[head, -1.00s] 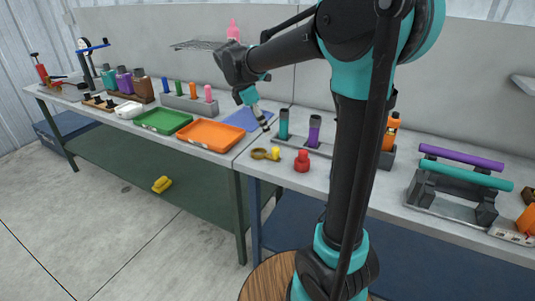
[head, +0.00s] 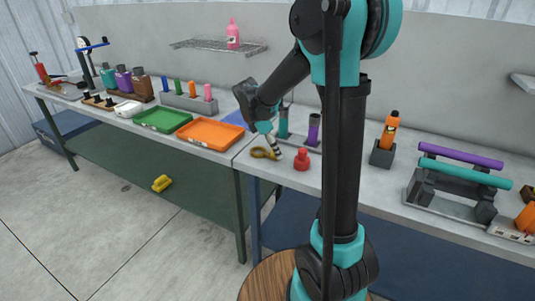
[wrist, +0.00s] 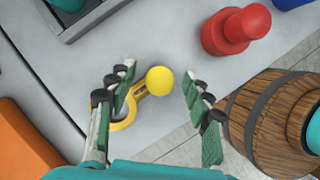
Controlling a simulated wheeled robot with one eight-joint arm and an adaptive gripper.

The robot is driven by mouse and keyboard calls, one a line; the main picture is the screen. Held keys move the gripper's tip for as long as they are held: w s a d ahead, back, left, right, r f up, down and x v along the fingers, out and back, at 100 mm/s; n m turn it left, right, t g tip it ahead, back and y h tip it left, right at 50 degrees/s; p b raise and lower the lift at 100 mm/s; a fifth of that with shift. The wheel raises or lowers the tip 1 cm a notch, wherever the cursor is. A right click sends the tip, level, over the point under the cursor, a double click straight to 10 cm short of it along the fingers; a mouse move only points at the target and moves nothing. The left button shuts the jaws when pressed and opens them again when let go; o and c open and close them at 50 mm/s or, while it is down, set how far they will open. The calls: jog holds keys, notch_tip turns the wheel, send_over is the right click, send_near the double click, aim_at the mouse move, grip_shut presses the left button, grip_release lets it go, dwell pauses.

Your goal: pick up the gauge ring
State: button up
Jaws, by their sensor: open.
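The gauge ring (wrist: 124,122) is a flat golden-yellow ring with a short arm ending in a brighter yellow knob (wrist: 160,80). It lies on the grey bench and also shows in the head view (head: 259,153). My gripper (wrist: 156,84) is open above it, with the knob between the fingers in the picture and no visible contact. The left finger covers part of the ring. In the head view my gripper (head: 276,153) is low over the bench at the ring, and the knob is mostly hidden behind it.
A red knobbed piece (head: 302,160) stands close to the right of the ring; it also shows in the wrist view (wrist: 236,30). Behind is a grey holder with teal (head: 284,122) and purple (head: 314,129) cylinders. An orange tray (head: 211,134) lies to the left.

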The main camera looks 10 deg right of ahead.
jog(key=shift+c, duration=0.6)
grip_shut()
jog(key=shift+r, duration=0.15)
